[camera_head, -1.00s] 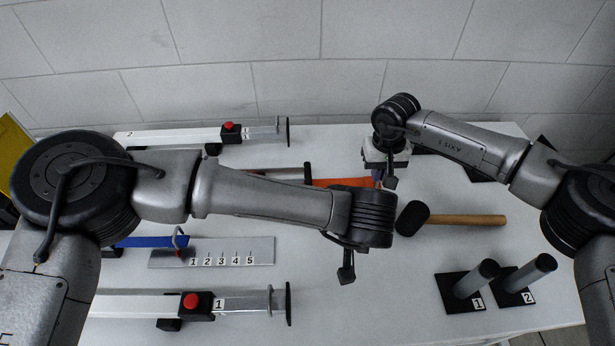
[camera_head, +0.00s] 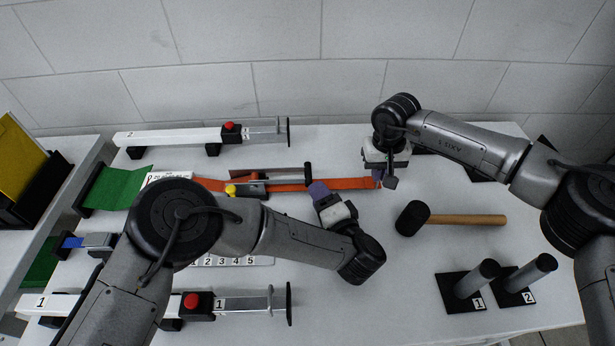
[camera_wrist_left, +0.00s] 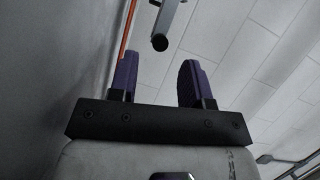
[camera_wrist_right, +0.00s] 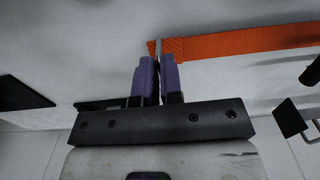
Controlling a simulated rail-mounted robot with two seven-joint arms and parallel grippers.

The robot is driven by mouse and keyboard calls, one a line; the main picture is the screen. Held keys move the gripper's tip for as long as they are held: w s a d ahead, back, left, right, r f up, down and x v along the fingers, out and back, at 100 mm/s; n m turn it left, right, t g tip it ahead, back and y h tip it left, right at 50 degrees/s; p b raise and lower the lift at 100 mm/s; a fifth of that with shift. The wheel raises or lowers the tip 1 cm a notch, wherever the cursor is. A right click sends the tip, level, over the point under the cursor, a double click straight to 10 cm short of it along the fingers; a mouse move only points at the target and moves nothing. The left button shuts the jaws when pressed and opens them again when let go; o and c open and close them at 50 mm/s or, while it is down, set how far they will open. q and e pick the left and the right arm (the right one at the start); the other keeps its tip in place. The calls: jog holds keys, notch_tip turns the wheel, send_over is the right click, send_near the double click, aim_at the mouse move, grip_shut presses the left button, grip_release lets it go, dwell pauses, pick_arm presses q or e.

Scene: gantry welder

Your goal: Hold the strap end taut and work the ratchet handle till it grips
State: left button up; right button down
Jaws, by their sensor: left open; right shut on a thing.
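The orange strap (camera_head: 345,184) runs across the table from the ratchet (camera_head: 246,190), which has a yellow knob, to my right gripper (camera_head: 379,180). My right gripper is shut on the strap end; its purple fingers (camera_wrist_right: 158,78) pinch it in the right wrist view, where the strap (camera_wrist_right: 240,45) extends to the right. The grey ratchet handle (camera_head: 270,171) lies above the strap, its dark tip pointing right. My left gripper (camera_head: 317,188) is open just right of that tip. In the left wrist view the handle (camera_wrist_left: 168,22) shows beyond and between the open fingers (camera_wrist_left: 157,80), apart from them.
A mallet (camera_head: 455,219) lies right of my left gripper. Two numbered black posts (camera_head: 487,280) stand front right. A white clamp bar with a red button (camera_head: 190,301) lies in front and another (camera_head: 228,128) behind. A green strap (camera_head: 118,187) is at left.

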aim_at(307, 176)
pick_arm(q)
jog(key=shift+x, duration=3.45)
grip_shut()
